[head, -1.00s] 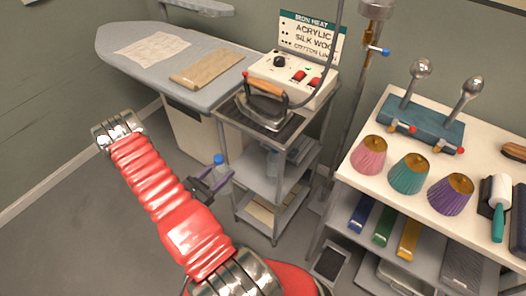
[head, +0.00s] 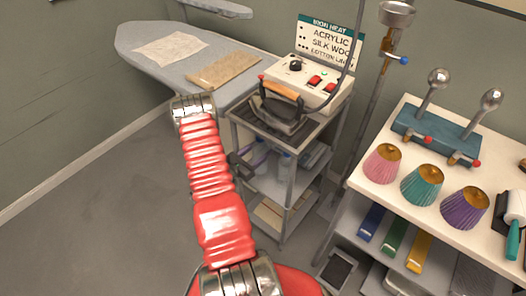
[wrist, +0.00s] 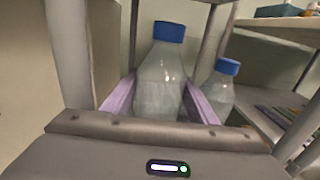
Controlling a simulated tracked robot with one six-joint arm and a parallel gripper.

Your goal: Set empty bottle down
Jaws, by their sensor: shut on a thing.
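My gripper (wrist: 160,98) has purple fingers shut on a clear bottle with a blue cap (wrist: 160,72), one finger on each side. The bottle stands upright and looks empty. In the head view my gripper (head: 256,157) reaches in at the middle shelf (head: 278,190) of the grey metal trolley, below the iron. A second clear bottle with a blue cap (wrist: 222,84) stands just to the right of the held one. I cannot tell whether the held bottle's base touches the shelf; my gripper hides it.
The iron (head: 281,108) and its control box (head: 312,84) are on the trolley's top. Trolley posts stand close on both sides in the wrist view. The ironing board (head: 150,70) is behind left, and the shelf unit with coloured cones (head: 422,184) is at right.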

